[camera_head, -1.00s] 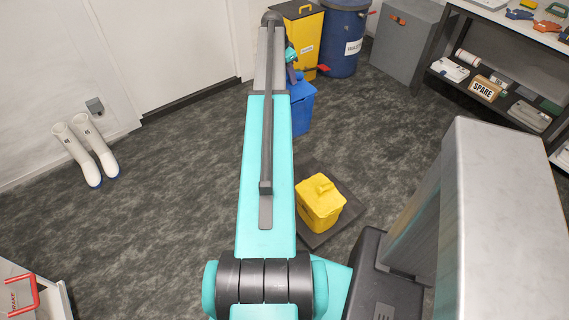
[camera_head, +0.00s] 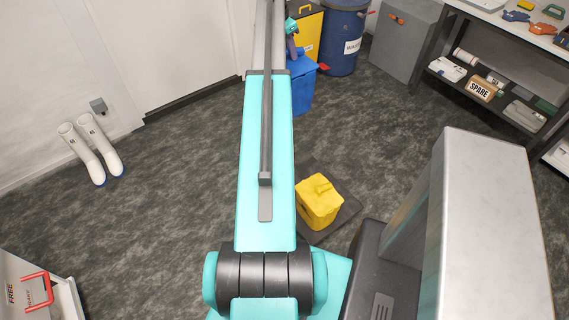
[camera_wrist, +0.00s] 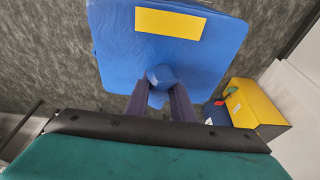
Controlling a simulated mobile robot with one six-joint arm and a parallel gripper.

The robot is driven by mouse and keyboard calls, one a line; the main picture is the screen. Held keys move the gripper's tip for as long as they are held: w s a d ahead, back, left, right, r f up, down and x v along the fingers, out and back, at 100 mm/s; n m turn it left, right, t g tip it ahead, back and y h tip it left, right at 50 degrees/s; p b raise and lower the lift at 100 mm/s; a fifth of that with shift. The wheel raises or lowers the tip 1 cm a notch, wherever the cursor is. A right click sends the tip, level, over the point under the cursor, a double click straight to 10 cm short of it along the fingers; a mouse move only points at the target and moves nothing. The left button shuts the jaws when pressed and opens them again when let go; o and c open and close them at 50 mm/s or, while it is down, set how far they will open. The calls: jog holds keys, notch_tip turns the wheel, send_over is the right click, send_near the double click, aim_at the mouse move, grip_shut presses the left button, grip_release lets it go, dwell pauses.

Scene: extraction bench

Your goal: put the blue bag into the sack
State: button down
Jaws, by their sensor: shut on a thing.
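The blue bag (camera_head: 303,92) hangs from my gripper (camera_head: 297,54) in the head view, partly hidden behind my arm. In the wrist view the bag (camera_wrist: 165,55) fills the upper middle, with a yellow label on it. My gripper's (camera_wrist: 160,88) two dark fingers are shut on the bag's knob-like top. A yellow bin (camera_head: 307,35) stands just behind the bag in the head view. It also shows at the right of the wrist view (camera_wrist: 258,103). I cannot tell which thing is the sack.
A yellow bag (camera_head: 320,202) sits on a dark mat (camera_head: 340,218) on the floor. A blue waste drum (camera_head: 343,38) and a grey cabinet (camera_head: 401,40) stand at the back. White boots (camera_head: 95,148) stand by the left wall. Shelves (camera_head: 500,95) line the right. Floor between is clear.

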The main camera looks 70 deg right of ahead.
jog(key=shift+r+p, duration=0.65)
jog(key=shift+r, duration=1.4)
notch_tip(320, 180, up, 19)
jog(key=p, duration=0.8)
jog(key=shift+f, duration=0.15)
